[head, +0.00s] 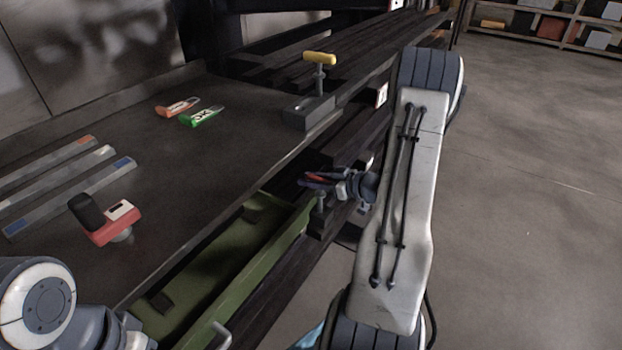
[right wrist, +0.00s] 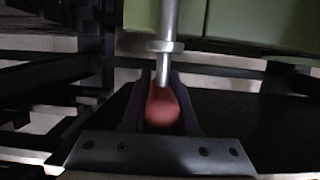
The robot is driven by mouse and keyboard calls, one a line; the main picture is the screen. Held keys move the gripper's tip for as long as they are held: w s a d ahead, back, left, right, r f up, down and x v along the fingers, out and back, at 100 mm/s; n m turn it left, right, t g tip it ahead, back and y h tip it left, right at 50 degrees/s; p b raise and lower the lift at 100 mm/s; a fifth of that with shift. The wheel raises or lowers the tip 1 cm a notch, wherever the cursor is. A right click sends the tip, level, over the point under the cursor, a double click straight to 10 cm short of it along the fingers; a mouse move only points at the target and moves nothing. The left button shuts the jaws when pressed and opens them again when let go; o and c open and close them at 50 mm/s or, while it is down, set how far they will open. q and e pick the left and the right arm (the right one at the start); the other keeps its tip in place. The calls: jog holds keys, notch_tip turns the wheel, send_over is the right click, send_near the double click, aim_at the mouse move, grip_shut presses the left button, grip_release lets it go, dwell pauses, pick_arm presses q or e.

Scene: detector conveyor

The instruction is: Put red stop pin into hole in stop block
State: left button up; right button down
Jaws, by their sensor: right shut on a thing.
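My right gripper (head: 332,181) is shut on the red handle of the stop pin (head: 314,177), beside the conveyor and below its top. In the right wrist view the red handle (right wrist: 163,108) sits between the two dark jaws. The pin's metal shaft with a collar (right wrist: 165,46) runs from it to the top edge, where its end is cut off. A grey block (head: 322,222) shows just below the pin in the head view; I cannot tell whether the shaft is in it. Part of my left arm shows at lower left, without its gripper.
A yellow-handled pin (head: 319,60) stands upright in another grey block (head: 309,112) on the bench edge. A green tray (head: 260,262) lies below that edge. A red and black tool (head: 112,222), grey bars (head: 66,178), and orange and green tags (head: 201,117) lie on the bench.

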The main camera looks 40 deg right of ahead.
jog(key=shift+f, duration=0.35)
jog(key=c, duration=0.6)
grip_release()
jog(key=p+v, duration=0.1)
jog(key=v, duration=0.9)
jog(key=shift+s+p, duration=0.2)
jog(key=shift+p, duration=0.1)
jog(key=shift+r, duration=0.1)
